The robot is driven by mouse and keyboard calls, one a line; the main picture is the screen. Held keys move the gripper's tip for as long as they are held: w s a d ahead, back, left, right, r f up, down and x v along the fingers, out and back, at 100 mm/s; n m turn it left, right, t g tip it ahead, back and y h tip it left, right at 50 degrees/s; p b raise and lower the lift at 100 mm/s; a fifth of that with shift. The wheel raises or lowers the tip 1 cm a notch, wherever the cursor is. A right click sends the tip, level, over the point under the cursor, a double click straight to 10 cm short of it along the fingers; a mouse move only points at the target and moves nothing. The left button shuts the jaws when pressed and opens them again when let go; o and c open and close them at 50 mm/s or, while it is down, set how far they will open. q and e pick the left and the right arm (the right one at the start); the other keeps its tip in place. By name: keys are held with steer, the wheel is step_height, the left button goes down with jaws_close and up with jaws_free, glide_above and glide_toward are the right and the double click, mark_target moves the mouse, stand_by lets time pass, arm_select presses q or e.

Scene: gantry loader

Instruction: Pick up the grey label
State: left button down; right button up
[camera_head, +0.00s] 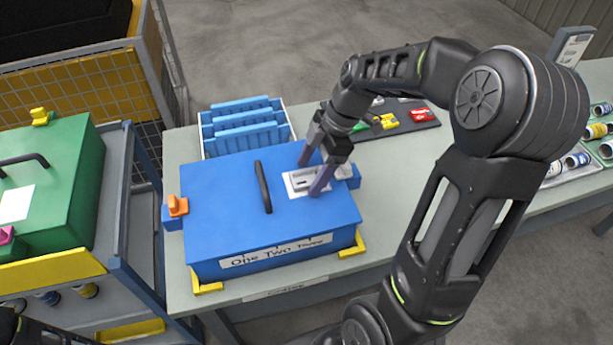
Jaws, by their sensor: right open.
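A blue box (225,220) with a black handle (263,187) stands on the table. A small pale grey label (297,183) lies on the right part of its lid. My right gripper (307,190) reaches down over this label with its fingers apart, one on the far side and one on the near side. The fingers partly hide the label, and I cannot tell whether they touch it. My left gripper is not in view.
Yellow corner brackets (208,287) hold the blue box's base. Behind it is a white bin with blue dividers (240,112). A dark mat (415,127) with coloured parts lies behind my right arm. A green box (60,190) sits on a cart at left.

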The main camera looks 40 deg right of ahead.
mark_target(311, 175)
stand_by(0.4)
steer(key=c, duration=1.4)
step_height(311, 175, up, 10)
steer(key=shift+r+b, duration=0.1)
steer(key=shift+b, duration=0.6)
steer(key=shift+r+p, duration=1.3)
steer(key=shift+r, duration=0.6)
